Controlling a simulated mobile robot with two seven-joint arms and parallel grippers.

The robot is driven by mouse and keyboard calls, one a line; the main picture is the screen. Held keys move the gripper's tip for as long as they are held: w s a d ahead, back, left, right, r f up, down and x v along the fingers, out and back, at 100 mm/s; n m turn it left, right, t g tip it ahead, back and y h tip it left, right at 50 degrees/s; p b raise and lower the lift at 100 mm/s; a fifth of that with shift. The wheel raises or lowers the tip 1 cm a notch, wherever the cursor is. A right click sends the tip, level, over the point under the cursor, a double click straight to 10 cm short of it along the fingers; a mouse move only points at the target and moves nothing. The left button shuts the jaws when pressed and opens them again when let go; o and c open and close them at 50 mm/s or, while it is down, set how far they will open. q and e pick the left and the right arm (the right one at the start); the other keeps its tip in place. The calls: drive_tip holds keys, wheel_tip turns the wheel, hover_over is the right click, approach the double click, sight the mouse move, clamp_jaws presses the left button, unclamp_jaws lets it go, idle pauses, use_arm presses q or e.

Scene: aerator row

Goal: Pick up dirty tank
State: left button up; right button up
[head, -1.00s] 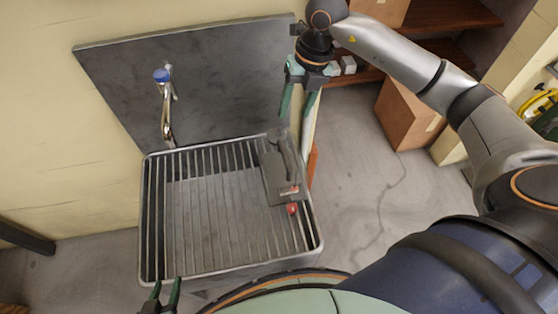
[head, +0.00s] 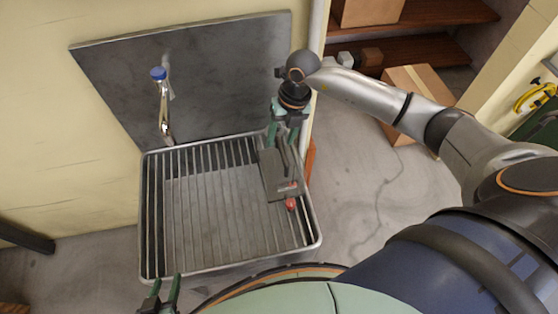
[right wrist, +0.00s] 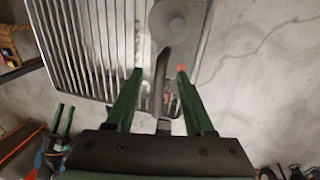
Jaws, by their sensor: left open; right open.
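The dirty tank (head: 271,180) is a grey, box-like thing with a darker rod-like part and a red end. It lies on the right side of the barred sink rack (head: 215,263). My right gripper (head: 284,148) is open and points down over the tank's far end. In the right wrist view the tank's grey rod and round end (right wrist: 175,22) show between and beyond the open fingers (right wrist: 160,74). I cannot tell whether the fingers touch it. My left gripper (head: 168,290) is open and empty at the sink's near left edge.
A tap with a blue top (head: 159,75) stands at the back of the sink, before a grey splash panel (head: 220,70). A cardboard box (head: 420,85) and wooden shelves (head: 450,55) are at the right. Grey floor (head: 350,220) is clear right of the sink.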

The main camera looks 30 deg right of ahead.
clamp_jaws()
idle(0.3)
drive_tip(key=shift+r, duration=0.1)
idle(1.0)
